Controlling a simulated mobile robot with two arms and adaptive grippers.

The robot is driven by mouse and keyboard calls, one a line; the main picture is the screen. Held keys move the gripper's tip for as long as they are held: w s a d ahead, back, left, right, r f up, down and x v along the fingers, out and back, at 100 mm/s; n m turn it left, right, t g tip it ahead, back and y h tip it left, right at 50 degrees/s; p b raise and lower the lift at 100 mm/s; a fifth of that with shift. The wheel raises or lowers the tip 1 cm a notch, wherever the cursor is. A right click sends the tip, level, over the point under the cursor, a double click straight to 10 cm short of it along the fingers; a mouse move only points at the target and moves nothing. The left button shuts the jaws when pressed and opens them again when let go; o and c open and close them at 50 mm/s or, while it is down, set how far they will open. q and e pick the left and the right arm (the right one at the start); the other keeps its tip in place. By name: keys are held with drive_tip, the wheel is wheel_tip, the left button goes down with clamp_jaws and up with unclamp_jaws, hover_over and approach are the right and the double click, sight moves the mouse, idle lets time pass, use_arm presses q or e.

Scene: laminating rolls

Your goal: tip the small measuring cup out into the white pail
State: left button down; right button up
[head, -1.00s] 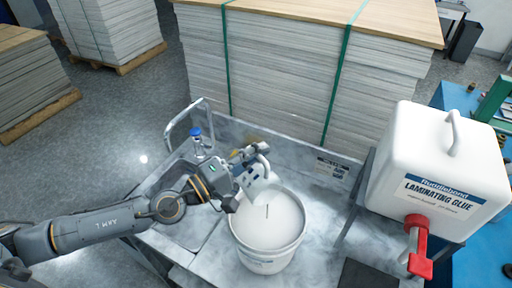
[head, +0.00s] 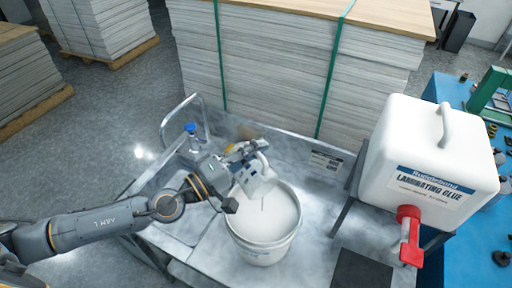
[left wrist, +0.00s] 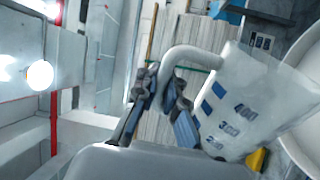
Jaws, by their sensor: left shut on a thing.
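The small measuring cup (head: 258,181) is white with blue marks and a loop handle. My left gripper (head: 243,152) is shut on its handle and holds it tilted over the back rim of the white pail (head: 262,253). In the left wrist view the cup (left wrist: 238,100) shows its marks 400, 300 and a lower one, with the gripper fingers (left wrist: 165,95) at the handle. The pail stands upright, with a pale surface inside and a thin dark line on it. I cannot tell what is left in the cup. My right gripper is not in view.
A large white laminating glue container (head: 431,150) with a red tap (head: 410,236) stands right of the pail. A blue-capped bottle (head: 191,136) stands behind my left arm on the grey metal table (head: 318,205). Strapped board stacks (head: 285,70) rise behind.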

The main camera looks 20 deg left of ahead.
use_arm(q)
drive_tip(key=shift+s+d, duration=0.1)
idle(0.4)
drive_tip(key=shift+s+d+r+m, duration=0.2)
drive_tip(key=shift+s+d+m, duration=0.5)
drive_tip(key=shift+m, duration=0.4)
drive_tip(key=shift+w+d, duration=0.1)
drive_tip(key=shift+w, duration=0.1)
idle(2.4)
drive_tip(key=shift+w+a+r+n+b, duration=0.15)
drive_tip(key=shift+w+a+n+b, duration=0.3)
drive_tip(key=shift+a+n, duration=0.25)
drive_tip(key=shift+w+a+r+n+b, duration=0.1)
drive_tip(key=shift+w+a+n+b, duration=0.2)
drive_tip(key=shift+w+a+n, duration=0.4)
drive_tip(key=shift+s+a+n, duration=0.1)
drive_tip(key=shift+n, duration=0.2)
drive_tip(key=shift+r, duration=0.1)
